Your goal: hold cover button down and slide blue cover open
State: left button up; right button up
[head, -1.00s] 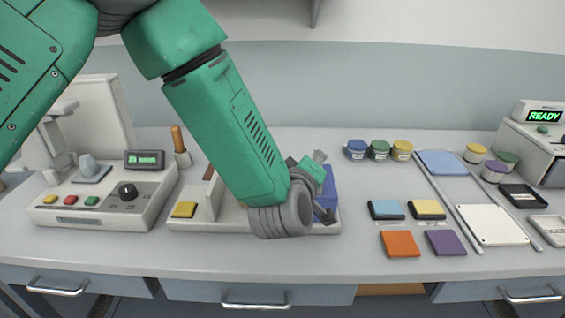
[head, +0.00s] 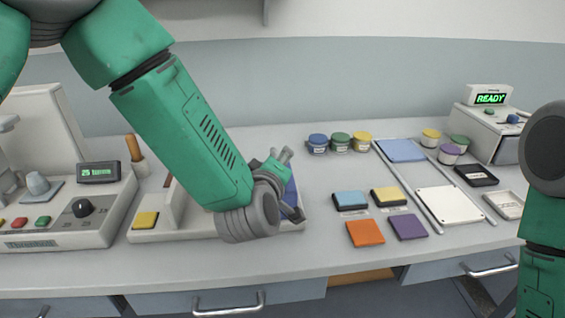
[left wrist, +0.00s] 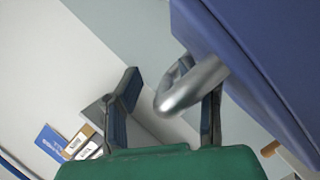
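The blue cover (head: 292,190) sits at the right end of the pale base (head: 190,229), largely hidden behind my left gripper. In the left wrist view the cover (left wrist: 262,45) fills the upper right, with a silver handle (left wrist: 185,92) on it. My left gripper (head: 289,184) is at the cover. Its fingers (left wrist: 168,112) are apart, with the handle's rounded end between them in the picture; I cannot tell whether they touch it. A yellow button (head: 145,220) is at the base's left end, with nothing on it. My right arm shows at the right edge; its gripper is out of view.
A control unit (head: 60,225) with knobs and buttons stands left of the base. To the right are paint jars (head: 340,142), coloured tiles (head: 366,233), a white plate (head: 449,205) between rods and a machine reading READY (head: 490,130). Bench space just right of the cover is clear.

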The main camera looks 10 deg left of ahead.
pick_arm(q)
jog(key=shift+s+a, duration=0.15)
jog(key=shift+a, duration=0.15)
jog(key=v, duration=0.4)
jog(key=shift+s+a, duration=0.15)
jog(key=shift+a, duration=0.1)
jog(key=v, duration=0.7)
jog(key=shift+s+d, duration=0.25)
jog(key=shift+d, duration=0.15)
pick_arm(e)
jog(key=shift+a+r, duration=0.15)
jog(key=shift+a, duration=0.4)
